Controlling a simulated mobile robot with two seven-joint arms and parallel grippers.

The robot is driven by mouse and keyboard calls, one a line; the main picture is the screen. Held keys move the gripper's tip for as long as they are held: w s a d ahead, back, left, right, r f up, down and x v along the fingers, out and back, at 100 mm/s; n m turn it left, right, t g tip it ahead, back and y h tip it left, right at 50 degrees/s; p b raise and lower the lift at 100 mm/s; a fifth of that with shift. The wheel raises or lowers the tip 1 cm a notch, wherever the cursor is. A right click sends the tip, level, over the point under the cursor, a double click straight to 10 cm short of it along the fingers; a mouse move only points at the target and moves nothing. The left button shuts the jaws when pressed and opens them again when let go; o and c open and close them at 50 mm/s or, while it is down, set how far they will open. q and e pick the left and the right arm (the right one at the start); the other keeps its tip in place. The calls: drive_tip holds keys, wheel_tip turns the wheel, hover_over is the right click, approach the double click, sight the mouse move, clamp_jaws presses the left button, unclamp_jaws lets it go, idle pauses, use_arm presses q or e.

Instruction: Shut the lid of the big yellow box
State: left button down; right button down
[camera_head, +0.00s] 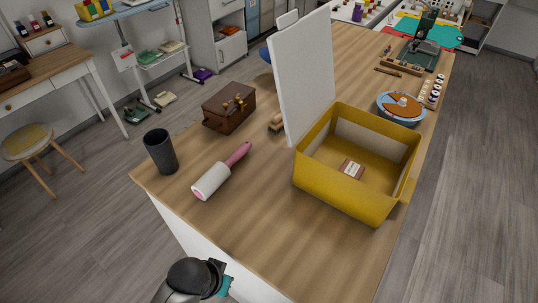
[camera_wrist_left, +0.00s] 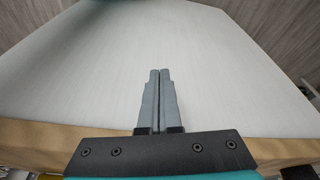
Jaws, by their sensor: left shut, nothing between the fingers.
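The big yellow box (camera_head: 340,188) stands open on the wooden table. Its lid (camera_head: 308,75) is a tall white panel standing nearly upright at the box's left side. A small brown-and-white item (camera_head: 351,169) lies on the box floor. My left gripper (camera_wrist_left: 158,75) is shut and empty in the left wrist view, in front of the table's white side panel (camera_wrist_left: 230,70). In the head view a black and teal part of my left arm shows at the bottom edge, by the table's near end; its fingertips are hidden there. My right gripper is in neither view.
On the table (camera_head: 270,235) are a dark cup (camera_head: 160,151), a pink-handled roller (camera_head: 222,171), a brown chest (camera_head: 229,107) left of the lid, and a pie on a blue dish (camera_head: 401,107) behind the box. The near tabletop is clear.

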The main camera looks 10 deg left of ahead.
use_arm(q)
wheel_tip(320, 180, up, 14)
drive_tip(key=w+t+h+p, duration=0.1)
drive_tip(key=w+p, duration=0.1)
drive_tip(key=w+r+n+t+h, duration=0.35)
drive_tip(key=w+r, duration=0.25)
drive_tip(key=w, duration=0.3)
drive_tip(key=w+r+n+t+h, duration=0.2)
drive_tip(key=w+r+n, duration=0.2)
drive_tip(key=w+r, duration=0.3)
drive_tip(key=w+a+r+n+t+h, duration=0.25)
drive_tip(key=w+r+n, duration=0.2)
drive_tip(key=r, duration=0.45)
drive_tip(key=w+a+r+n+t+h, duration=0.1)
drive_tip(key=w+a+r+n+t, duration=0.3)
drive_tip(key=r, duration=0.4)
drive_tip(key=w+d+r+m+g+p, duration=0.1)
drive_tip(key=w+d+p, duration=0.2)
drive_tip(key=w+d, duration=0.4)
drive_tip(key=d, duration=0.2)
drive_tip(key=shift+w+d+r, duration=0.3)
drive_tip(key=shift+w+d, duration=0.05)
drive_tip(key=shift+d, duration=0.05)
